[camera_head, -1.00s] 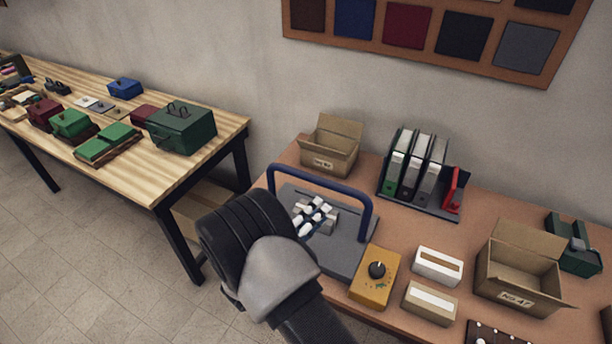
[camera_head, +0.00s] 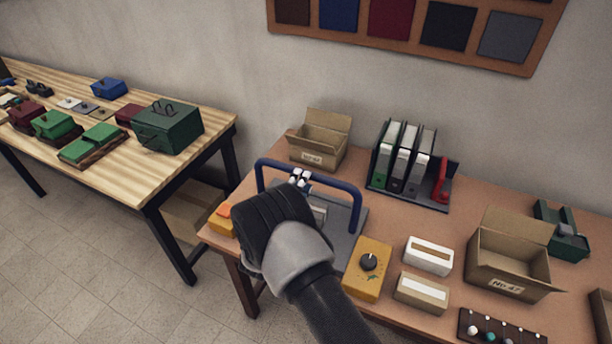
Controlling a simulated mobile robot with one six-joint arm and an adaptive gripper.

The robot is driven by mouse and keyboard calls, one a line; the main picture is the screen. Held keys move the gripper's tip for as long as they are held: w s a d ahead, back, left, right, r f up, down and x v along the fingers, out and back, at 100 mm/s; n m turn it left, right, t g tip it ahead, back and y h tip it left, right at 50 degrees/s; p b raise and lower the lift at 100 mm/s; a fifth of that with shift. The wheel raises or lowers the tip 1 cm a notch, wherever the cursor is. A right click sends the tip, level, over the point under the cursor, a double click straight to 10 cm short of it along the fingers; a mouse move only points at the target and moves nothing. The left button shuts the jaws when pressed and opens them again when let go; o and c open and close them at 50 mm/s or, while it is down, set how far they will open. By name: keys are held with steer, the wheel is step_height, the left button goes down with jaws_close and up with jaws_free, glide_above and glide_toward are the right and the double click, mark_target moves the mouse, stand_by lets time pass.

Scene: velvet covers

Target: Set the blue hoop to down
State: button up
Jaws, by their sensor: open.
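The blue hoop (camera_head: 333,181) is a dark blue bar bent into a U. It stands raised over a grey base plate (camera_head: 353,219) on the brown table, its top bar running across the upper side of the plate. My gripper (camera_head: 300,179) is open. Its pale fingertips show at the hoop's top bar, left of its middle; I cannot tell whether they touch it. My black and grey wrist hides much of the plate and the hoop's lower left part. A grey block (camera_head: 319,213) on the plate shows partly beside my wrist.
A yellow dial box (camera_head: 368,268) stands right of the plate, and a yellow box with an orange button (camera_head: 222,219) left of it. An open carton (camera_head: 319,139) and a binder rack (camera_head: 410,170) stand behind. White (camera_head: 429,256) and tan (camera_head: 422,292) slotted boxes lie to the right.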

steer(key=shift+x, duration=2.05)
steer(key=shift+c, duration=0.2)
jaws_close()
